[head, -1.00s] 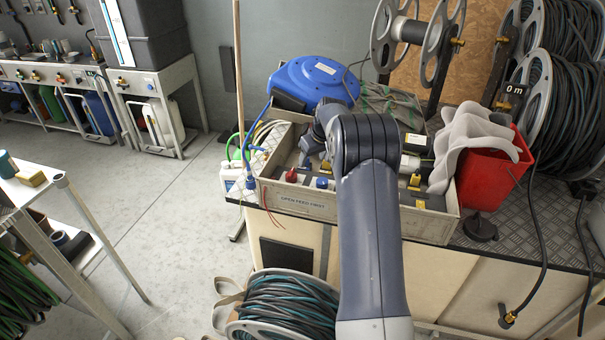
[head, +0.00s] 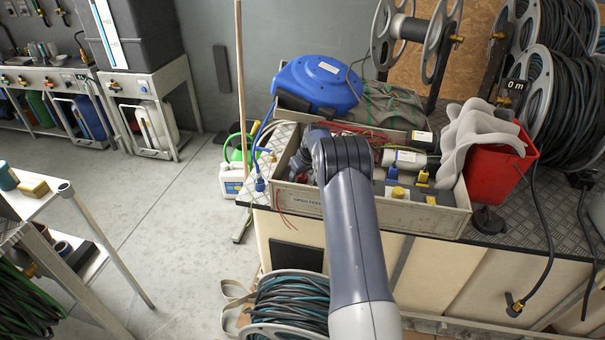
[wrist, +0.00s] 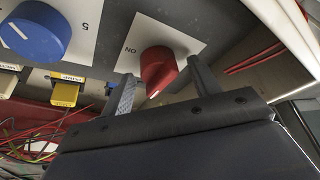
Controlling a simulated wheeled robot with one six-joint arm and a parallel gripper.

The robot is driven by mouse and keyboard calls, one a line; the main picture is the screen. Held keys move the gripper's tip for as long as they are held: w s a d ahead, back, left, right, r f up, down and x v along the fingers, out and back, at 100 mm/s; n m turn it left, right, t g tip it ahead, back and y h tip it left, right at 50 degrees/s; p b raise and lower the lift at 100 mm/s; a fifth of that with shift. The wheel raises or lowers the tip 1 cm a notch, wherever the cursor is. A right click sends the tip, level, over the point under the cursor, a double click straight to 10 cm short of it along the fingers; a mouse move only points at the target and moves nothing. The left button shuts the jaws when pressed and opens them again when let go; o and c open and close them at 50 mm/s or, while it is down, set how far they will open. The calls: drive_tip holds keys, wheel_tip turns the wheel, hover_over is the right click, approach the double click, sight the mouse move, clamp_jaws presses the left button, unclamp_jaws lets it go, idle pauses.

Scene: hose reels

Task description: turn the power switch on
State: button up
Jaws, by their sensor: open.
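The power switch is a red rotary knob (wrist: 158,70) on a white plate in the wrist view. The word ON is printed to its upper left. The knob's white mark is at its lower end in the picture, away from the word. My gripper (wrist: 161,72) is open, with one finger on each side of the red knob. I cannot tell whether either finger touches it.
A blue knob (wrist: 34,30) and a yellow switch (wrist: 66,93) are left of the red knob. Loose thin wires lie below them. The grey crate (head: 425,222) stands on the bench, with a blue reel (head: 318,84) behind and a red bucket (head: 492,178) at right.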

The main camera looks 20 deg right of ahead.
drive_tip(key=c, duration=0.9)
drive_tip(key=shift+c, duration=0.2)
drive_tip(key=shift+m, duration=0.4)
drive_tip(key=m+h+b, duration=0.2)
drive_tip(key=m, duration=0.2)
drive_tip(key=shift+a+b, duration=0.1)
drive_tip(key=shift+b, duration=0.2)
drive_tip(key=m, duration=0.2)
drive_tip(key=m+g+h+b, duration=0.1)
drive_tip(key=m, duration=0.2)
drive_tip(key=shift+w+h, duration=0.1)
drive_tip(key=shift+h, duration=0.2)
drive_tip(key=m+g+h, duration=0.1)
drive_tip(key=m, duration=0.2)
drive_tip(key=shift+r+m+b, duration=0.1)
drive_tip(key=shift+m+b, duration=0.2)
drive_tip(key=shift+b, duration=0.1)
drive_tip(key=shift+w+a+m+g+h+p, duration=0.15)
drive_tip(key=shift+m+g+p, duration=0.25)
drive_tip(key=shift+m, duration=0.75)
drive_tip(key=shift+s+d+m+g+h+p, duration=0.1)
drive_tip(key=shift+m+g+h+p, duration=0.3)
drive_tip(key=shift+m, duration=0.75)
